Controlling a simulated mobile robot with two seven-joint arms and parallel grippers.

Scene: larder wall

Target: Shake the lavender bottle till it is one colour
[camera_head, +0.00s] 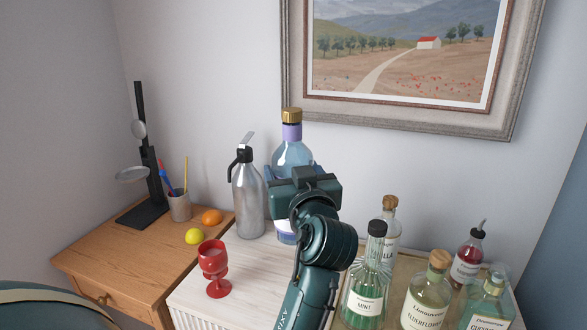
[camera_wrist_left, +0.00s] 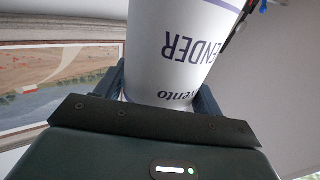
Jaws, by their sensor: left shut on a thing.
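The lavender bottle (camera_head: 291,152) is upright in the head view, with a gold cap, a lavender neck band and pale blue glass or contents. My left gripper (camera_head: 292,174) is shut on its body and hides much of its middle. In the left wrist view the white label of the bottle (camera_wrist_left: 180,50) fills the space between the fingers, with "ENDER" upside down. The bottle's lower end shows behind my arm; I cannot tell whether it touches the counter. Whether its contents are one colour is also unclear. My right gripper is out of view.
A steel siphon (camera_head: 248,195) stands close left of the bottle. A red goblet (camera_head: 214,268), a lemon (camera_head: 194,236) and an orange (camera_head: 211,217) are further left. Several syrup bottles, including the mint bottle (camera_head: 366,285), crowd the right. A framed picture (camera_head: 400,112) hangs behind.

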